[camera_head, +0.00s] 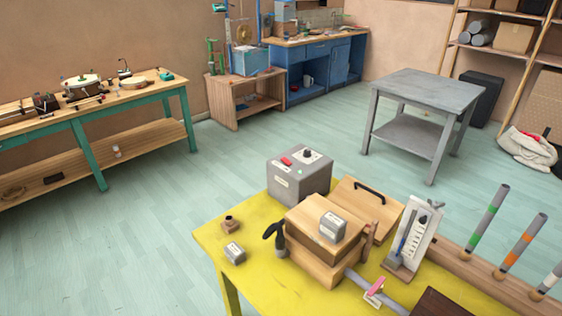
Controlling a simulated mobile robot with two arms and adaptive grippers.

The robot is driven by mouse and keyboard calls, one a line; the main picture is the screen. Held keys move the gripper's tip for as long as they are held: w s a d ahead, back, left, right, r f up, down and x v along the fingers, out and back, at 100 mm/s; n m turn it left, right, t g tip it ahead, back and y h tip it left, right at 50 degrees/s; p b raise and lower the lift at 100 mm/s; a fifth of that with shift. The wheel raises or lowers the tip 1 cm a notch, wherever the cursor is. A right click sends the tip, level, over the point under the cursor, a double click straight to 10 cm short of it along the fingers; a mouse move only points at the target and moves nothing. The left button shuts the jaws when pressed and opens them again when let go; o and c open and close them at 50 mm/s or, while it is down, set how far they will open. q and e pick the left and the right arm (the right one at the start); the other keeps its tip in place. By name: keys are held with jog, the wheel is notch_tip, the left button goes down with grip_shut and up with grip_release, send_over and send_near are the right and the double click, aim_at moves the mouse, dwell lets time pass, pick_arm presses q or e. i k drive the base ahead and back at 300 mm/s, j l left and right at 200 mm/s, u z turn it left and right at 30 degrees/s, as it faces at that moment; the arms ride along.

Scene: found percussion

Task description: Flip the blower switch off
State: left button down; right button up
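A grey box (312,182) stands at the back left of the yellow table (262,285). Its top carries a small red switch (286,160), a black knob (307,153) on a white plate and a small green spot. It looks like the blower unit, but its labels are too small to read. I cannot tell which way the switch is set. Neither of my grippers shows in the head view.
In front of the grey box are a wooden box (318,265) with a small grey block on top, a wooden lid (350,210) with a black handle, and an upright white gauge (412,235). Several striped tubes rise at right. Floor beyond is clear, up to a grey table (425,88).

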aim_at(287, 163)
jog(key=i+j+z, duration=0.3)
jog(key=j, duration=0.3)
jog(key=i+j+z, duration=0.15)
jog(key=j, duration=0.2)
jog(key=i+j+z, duration=0.15)
jog(key=j, duration=0.2)
jog(key=i+j+z, duration=0.15)
jog(key=j, duration=0.25)
jog(key=i+j+z, duration=0.15)
jog(key=j, duration=0.2)
